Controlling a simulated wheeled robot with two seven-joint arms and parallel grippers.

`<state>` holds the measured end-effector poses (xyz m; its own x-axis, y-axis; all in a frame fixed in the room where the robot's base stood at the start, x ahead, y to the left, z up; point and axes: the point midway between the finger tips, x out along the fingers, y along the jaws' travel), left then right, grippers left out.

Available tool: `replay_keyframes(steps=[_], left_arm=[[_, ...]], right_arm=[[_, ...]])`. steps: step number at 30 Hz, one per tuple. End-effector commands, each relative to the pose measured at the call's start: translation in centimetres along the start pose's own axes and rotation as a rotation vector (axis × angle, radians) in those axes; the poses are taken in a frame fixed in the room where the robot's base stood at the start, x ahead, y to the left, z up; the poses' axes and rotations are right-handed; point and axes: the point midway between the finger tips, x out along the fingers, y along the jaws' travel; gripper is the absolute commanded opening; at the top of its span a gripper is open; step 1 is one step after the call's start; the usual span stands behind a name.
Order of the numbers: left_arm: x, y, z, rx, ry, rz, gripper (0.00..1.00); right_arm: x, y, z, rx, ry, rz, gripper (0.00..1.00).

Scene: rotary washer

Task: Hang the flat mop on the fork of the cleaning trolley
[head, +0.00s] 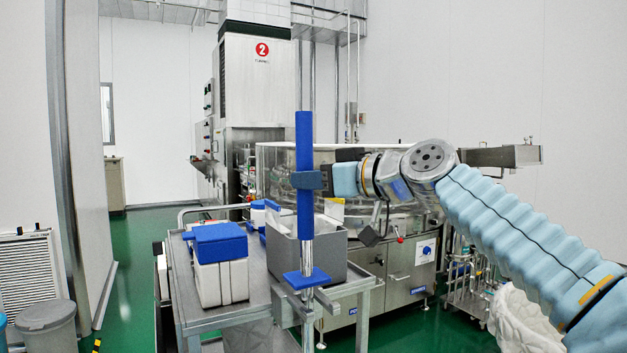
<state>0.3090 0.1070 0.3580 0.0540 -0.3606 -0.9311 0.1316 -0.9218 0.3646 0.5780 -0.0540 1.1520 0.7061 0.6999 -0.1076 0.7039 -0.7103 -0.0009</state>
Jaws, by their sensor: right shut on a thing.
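The flat mop (305,140) stands nearly upright in the middle of the head view. It has a blue upper handle and a silver lower shaft, which runs out at the bottom edge, so its head is not in view. My right gripper (306,180) is shut around the blue handle. The metal cleaning trolley (259,275) stands behind the mop. A blue plate (306,279) shows at the shaft near the trolley's front edge. I cannot tell whether it is the fork or whether the shaft sits in it. My left gripper is not in view.
A white box with a blue lid (220,262) and a grey bin (328,261) stand on the trolley. A large machine (390,270) stands behind it. A grey lidded bin (46,325) is at lower left. Green floor (135,285) is clear left of the trolley.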

Motion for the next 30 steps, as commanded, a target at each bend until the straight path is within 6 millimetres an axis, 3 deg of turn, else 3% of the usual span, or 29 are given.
replay_keyframes(steps=[8,21,30], left_arm=[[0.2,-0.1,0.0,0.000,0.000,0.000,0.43],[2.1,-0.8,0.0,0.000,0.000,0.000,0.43],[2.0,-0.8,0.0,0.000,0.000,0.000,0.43]], right_arm=[[-0.1,0.0,0.0,0.000,0.004,0.001,0.00],[0.2,-0.1,2.2,0.000,0.004,0.001,0.00],[0.2,-0.1,2.1,0.000,0.004,0.001,0.00]])
